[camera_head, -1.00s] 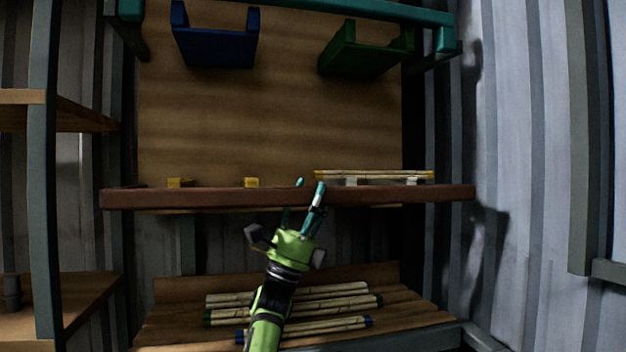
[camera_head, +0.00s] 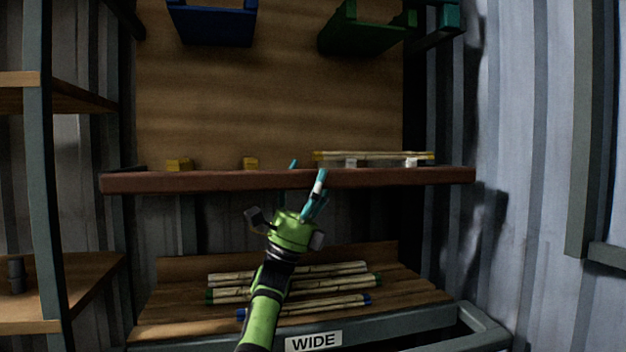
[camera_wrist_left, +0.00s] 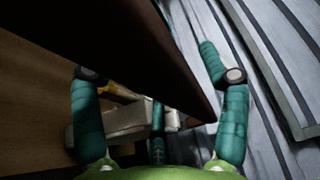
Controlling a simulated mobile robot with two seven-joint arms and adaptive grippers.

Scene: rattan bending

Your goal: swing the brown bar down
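The brown bar (camera_head: 400,177) is a long reddish-brown beam running level across the front of the work board in the head view. My left gripper (camera_head: 308,170) reaches up to the bar near its middle. One teal finger passes in front of the bar; the other is partly hidden behind it, its tip showing above. In the left wrist view, the open fingers (camera_wrist_left: 160,100) are spread wide, with the dark bar (camera_wrist_left: 140,50) running slantwise between them. I cannot tell if either finger touches it. My right gripper is not in view.
Yellow blocks (camera_head: 180,165) and pale canes (camera_head: 375,156) sit just behind the bar. Bundles of canes (camera_head: 330,281) lie on the lower shelf, above a "WIDE" label (camera_head: 313,342). Blue (camera_head: 213,25) and green (camera_head: 365,35) brackets are higher up. A side shelf (camera_head: 50,95) stands at left.

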